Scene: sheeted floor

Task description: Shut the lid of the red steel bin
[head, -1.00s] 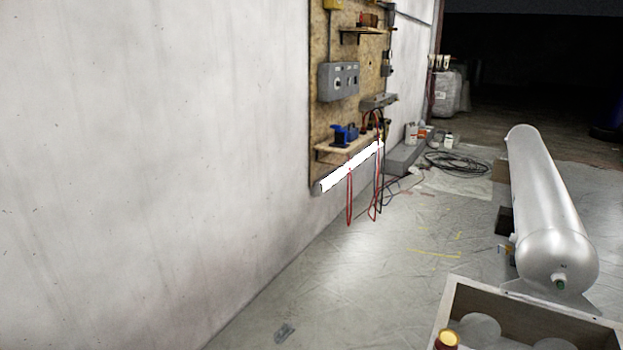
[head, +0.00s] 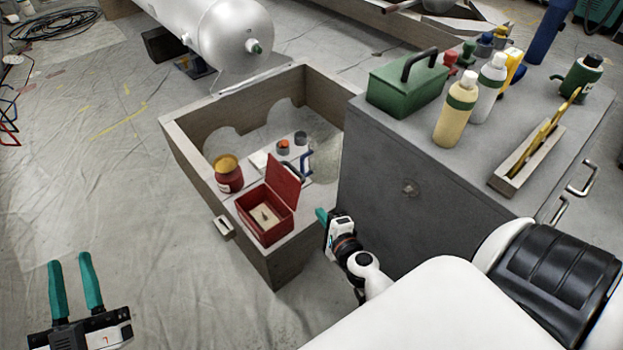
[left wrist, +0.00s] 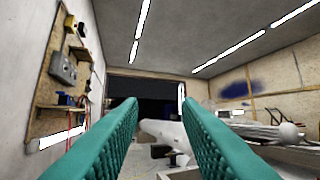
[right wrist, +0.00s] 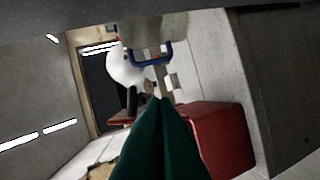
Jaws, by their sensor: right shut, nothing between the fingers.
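Red steel of the bin also shows in the right wrist view (right wrist: 222,138), right of the fingers. My right gripper (head: 320,214) is shut and empty, just right of the bin and its lid, apparently apart from them. Its green fingers (right wrist: 158,125) meet in the right wrist view. My left gripper (head: 72,262) is open and empty over the floor at left.
The wooden crate (head: 190,160) holds a red jar (head: 228,175) and small items near the bin. A grey cabinet (head: 400,205) stands close to the right gripper, topped with a green toolbox (head: 408,85) and bottles. A silver tank (head: 228,32) lies behind.

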